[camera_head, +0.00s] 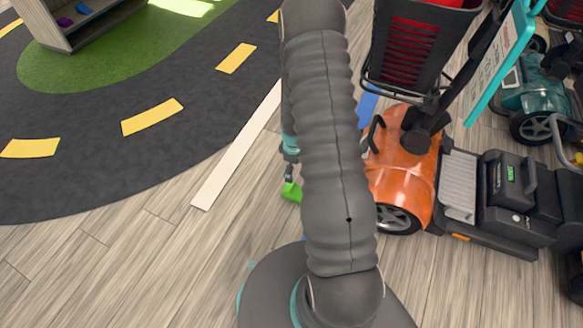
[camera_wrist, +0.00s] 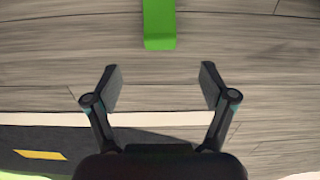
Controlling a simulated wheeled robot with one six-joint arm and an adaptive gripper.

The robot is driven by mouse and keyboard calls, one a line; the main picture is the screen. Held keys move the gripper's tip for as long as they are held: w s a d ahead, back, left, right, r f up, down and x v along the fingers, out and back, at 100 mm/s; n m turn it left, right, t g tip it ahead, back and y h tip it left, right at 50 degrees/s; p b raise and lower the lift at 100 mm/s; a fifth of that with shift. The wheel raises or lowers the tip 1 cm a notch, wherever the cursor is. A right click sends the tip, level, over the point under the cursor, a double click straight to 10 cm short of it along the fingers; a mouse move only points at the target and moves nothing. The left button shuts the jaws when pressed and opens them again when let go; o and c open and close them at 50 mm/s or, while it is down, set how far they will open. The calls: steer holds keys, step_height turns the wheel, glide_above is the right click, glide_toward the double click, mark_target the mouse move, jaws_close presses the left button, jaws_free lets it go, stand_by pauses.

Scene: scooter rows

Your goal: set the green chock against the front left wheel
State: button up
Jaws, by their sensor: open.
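The green chock (camera_head: 291,192) lies on the wood floor in the head view, just left of my arm and partly hidden by it. In the wrist view the green chock (camera_wrist: 159,25) is at the top middle, beyond my fingertips and in line with the space between them. My gripper (camera_wrist: 160,85) is open and empty, with its fingers spread. In the head view only a bit of my gripper (camera_head: 290,165) shows beside my arm, just above the chock. The orange scooter (camera_head: 402,165) stands to the right, and one of its wheels (camera_head: 397,218) shows low at its front end.
A white floor strip (camera_head: 238,145) runs left of my arm beside a dark road mat (camera_head: 90,140) with yellow dashes. A teal scooter (camera_head: 535,95) and a sign board (camera_head: 500,62) stand at the right. A shelf unit (camera_head: 85,22) is at the top left. The lower-left floor is clear.

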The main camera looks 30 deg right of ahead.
steer(key=s+a+r+m+t, duration=0.15)
steer(key=a+r, duration=0.25)
steer(key=r, duration=1)
steer(key=s+a+r+m+t, duration=0.1)
steer(key=a+r+m, duration=0.15)
steer(key=r, duration=1.15)
steer(key=s+a+r+m+t, duration=0.1)
steer(key=s+a+r+m, duration=0.1)
steer(key=s+a+r, duration=0.2)
steer(key=s+a+r+m+t, duration=0.2)
steer(key=s+a+r, duration=0.2)
steer(key=s+r, duration=0.7)
steer(key=s, duration=0.3)
steer(key=shift+s, duration=0.25)
steer(key=shift+r, duration=0.25)
